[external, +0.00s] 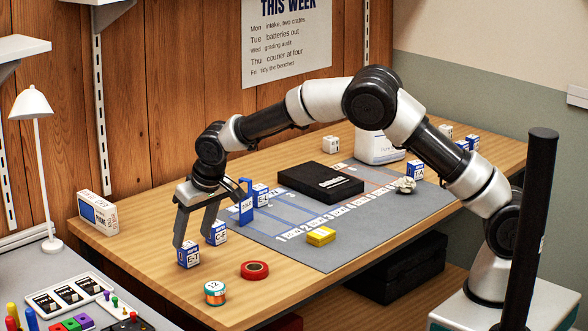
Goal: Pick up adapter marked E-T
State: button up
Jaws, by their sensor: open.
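A small blue-and-white cube adapter (189,255) stands on the wooden table near its front left. Its label looks like E-T, but the letters are small. My gripper (194,240) is open and points down, with its fingertips just above and around this cube's upper part. I cannot tell whether they touch it. A second blue-and-white cube (217,234) stands close to the right fingertip; its label is too small to read surely. Another such cube (261,195) stands farther back on the grey mat, beside a blue upright block (245,203).
The grey mat (330,257) holds a black box (320,181), a yellow block (320,236) and a crumpled white piece (404,185). A red tape roll (255,269) and a teal-banded roll (215,293) lie in front. A white-and-blue box (97,213) stands at the left edge.

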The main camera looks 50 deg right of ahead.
aim_at(189, 245)
jog(key=b+x, duration=0.1)
jog(key=x, duration=0.5)
jog(key=shift+w+f, duration=0.15)
jog(key=shift+w, duration=0.1)
jog(key=c, duration=1.1)
jog(key=shift+c, duration=0.2)
